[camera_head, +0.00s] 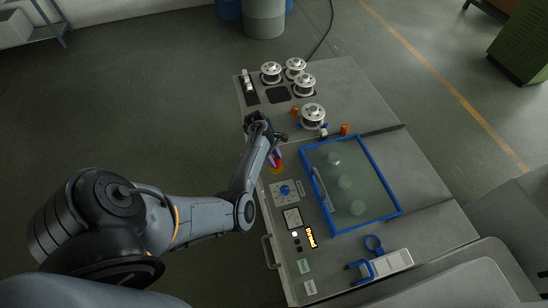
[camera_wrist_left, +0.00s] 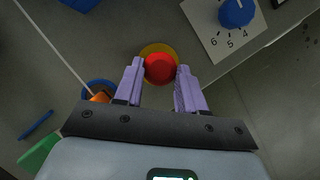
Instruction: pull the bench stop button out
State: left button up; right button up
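The bench stop button is a red round head (camera_wrist_left: 160,69) on a yellow base (camera_wrist_left: 172,47), in the upper middle of the left wrist view. In the head view the yellow base (camera_head: 277,170) shows at the bench's left edge, and the head is mostly hidden by my gripper. My left gripper (camera_head: 274,157) is right at the button. Its two lilac fingers are open, one on each side of the red head, with a narrow gap visible. I cannot tell how deep the fingertips reach. My right gripper is in neither view.
A blue dial (camera_head: 285,190) sits close to the button. A blue-framed clear lid (camera_head: 370,222) lies to its right, and several metal spools (camera_head: 312,115) stand farther back. A blue clamp (camera_head: 359,270) is at the front. Floor is clear left of the bench.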

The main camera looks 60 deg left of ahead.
pick_arm(q)
jog(key=o, duration=0.5)
jog(key=shift+r, duration=0.1)
jog(key=shift+c, duration=0.2)
jog(key=v, duration=1.1)
